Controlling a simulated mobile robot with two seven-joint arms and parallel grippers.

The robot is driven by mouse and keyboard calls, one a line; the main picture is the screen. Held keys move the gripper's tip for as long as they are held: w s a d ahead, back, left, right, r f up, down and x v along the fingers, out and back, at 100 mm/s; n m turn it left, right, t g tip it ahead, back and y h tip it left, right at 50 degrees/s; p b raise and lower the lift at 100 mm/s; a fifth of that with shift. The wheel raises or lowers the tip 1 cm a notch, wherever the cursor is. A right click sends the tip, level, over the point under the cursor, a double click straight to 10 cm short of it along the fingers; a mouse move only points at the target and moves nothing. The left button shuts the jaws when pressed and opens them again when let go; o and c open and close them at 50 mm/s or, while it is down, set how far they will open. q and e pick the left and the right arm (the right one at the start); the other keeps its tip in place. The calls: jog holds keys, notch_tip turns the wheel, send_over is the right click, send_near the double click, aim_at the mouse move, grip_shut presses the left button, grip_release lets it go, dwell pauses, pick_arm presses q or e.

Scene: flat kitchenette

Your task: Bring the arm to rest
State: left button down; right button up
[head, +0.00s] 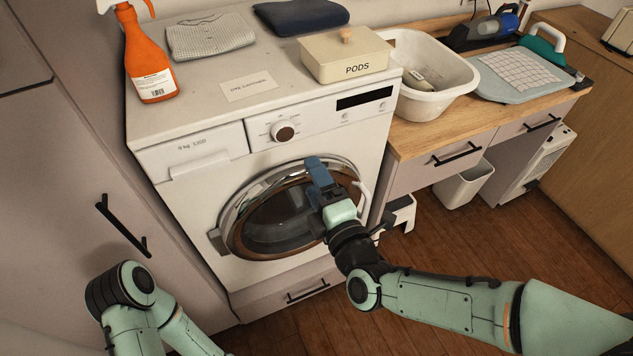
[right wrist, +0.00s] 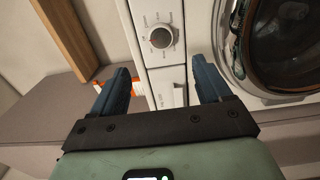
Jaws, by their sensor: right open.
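My right arm (head: 435,300) reaches in from the lower right of the head view. Its gripper (head: 318,174) is in front of the washing machine door (head: 270,222). In the right wrist view the two blue fingers of this gripper (right wrist: 160,88) are apart with nothing held between them. The machine's dial and drawer front show beyond them. The door looks closed. My left arm (head: 135,300) shows at the lower left of the head view, and its gripper is out of the picture.
On the washing machine (head: 205,125) stand an orange spray bottle (head: 148,60), a folded grey cloth (head: 210,36), a dark blue cloth (head: 300,15) and a PODS box (head: 345,58). A white basin (head: 425,75) sits on the wooden counter.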

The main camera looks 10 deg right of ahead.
jog(key=shift+f, duration=0.1)
jog(key=s+d+f+m+g+h+p, duration=0.1)
jog(key=d+f+m+g, duration=0.15)
jog(key=f, duration=0.65)
jog(key=s+d+f+m+g+h, duration=0.1)
jog(key=f+m+g, duration=0.25)
jog(key=f, duration=0.65)
jog(key=d+f+m+g+h+p, duration=0.1)
jog(key=d+f+m+g, duration=0.2)
jog(key=f, duration=0.6)
pick_arm(q)
jog(key=r, duration=0.1)
jog(key=w+r+p, duration=0.1)
jog(key=r, duration=0.1)
jog(key=w+r+p, duration=0.1)
jog(key=shift+r, duration=0.15)
pick_arm(e)
jog(key=s+f+m+g, duration=0.4)
jog(key=s+f+m, duration=0.4)
jog(key=s, duration=0.3)
jog(key=s+d+f+m+g+y, duration=0.1)
jog(key=s+f+m+g, duration=0.4)
jog(key=s+f+m, duration=0.3)
jog(key=s+f, duration=0.2)
jog(key=s, duration=0.2)
jog(key=shift+s+d+f+m, duration=0.15)
jog(key=shift+s+f+m, duration=0.1)
jog(key=shift+f+m, duration=0.15)
